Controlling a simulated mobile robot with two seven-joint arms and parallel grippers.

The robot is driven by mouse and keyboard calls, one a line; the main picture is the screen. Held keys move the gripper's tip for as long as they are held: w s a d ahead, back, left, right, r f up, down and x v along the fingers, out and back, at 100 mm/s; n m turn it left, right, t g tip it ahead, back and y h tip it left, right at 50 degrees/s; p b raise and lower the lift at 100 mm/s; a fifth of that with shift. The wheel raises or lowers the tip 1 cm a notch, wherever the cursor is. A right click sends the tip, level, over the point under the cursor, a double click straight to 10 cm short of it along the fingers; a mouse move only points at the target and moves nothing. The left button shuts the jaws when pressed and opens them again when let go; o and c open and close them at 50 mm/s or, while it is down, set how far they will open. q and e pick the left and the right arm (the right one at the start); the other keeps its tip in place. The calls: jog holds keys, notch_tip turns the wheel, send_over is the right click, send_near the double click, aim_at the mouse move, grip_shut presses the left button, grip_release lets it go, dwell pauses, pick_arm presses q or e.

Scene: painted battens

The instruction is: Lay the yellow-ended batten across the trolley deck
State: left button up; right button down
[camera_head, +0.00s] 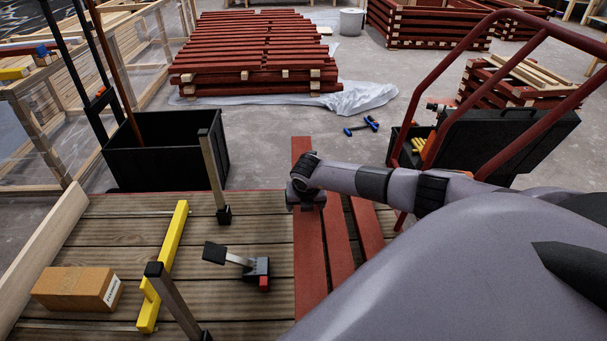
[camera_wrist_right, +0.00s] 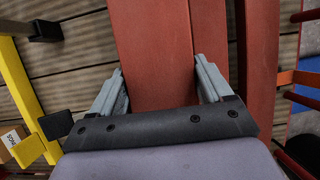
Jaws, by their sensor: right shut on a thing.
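Several red battens lie side by side on the plank trolley deck (camera_head: 190,262). My right gripper (camera_head: 306,204) is over the leftmost red batten (camera_head: 309,255). In the right wrist view the fingers (camera_wrist_right: 160,88) are shut on this batten (camera_wrist_right: 155,55), one on each side. Its far end sticks out past the deck edge and looks plain red; its near end is hidden behind my arm. I see no yellow end on it. A yellow-ended bar (camera_head: 14,73) lies on the wooden rack at the far left. My left gripper is out of view.
On the deck are a yellow bar (camera_head: 165,262), a cardboard box (camera_head: 77,289), a black clamp (camera_head: 257,269) and upright posts (camera_head: 213,178). A black bin (camera_head: 170,150) stands behind. Red rails (camera_head: 455,60) rise at right. A red batten stack (camera_head: 255,60) is at the back.

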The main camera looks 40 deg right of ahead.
notch_tip(320, 180, down, 11)
jog(key=b, duration=0.5)
jog(key=shift+w+r, duration=0.1)
jog(key=shift+f, duration=0.35)
notch_tip(320, 180, down, 4)
jog(key=b, duration=0.2)
jog(key=shift+r+b, duration=0.15)
jog(key=shift+b, duration=0.2)
jog(key=shift+f, duration=0.3)
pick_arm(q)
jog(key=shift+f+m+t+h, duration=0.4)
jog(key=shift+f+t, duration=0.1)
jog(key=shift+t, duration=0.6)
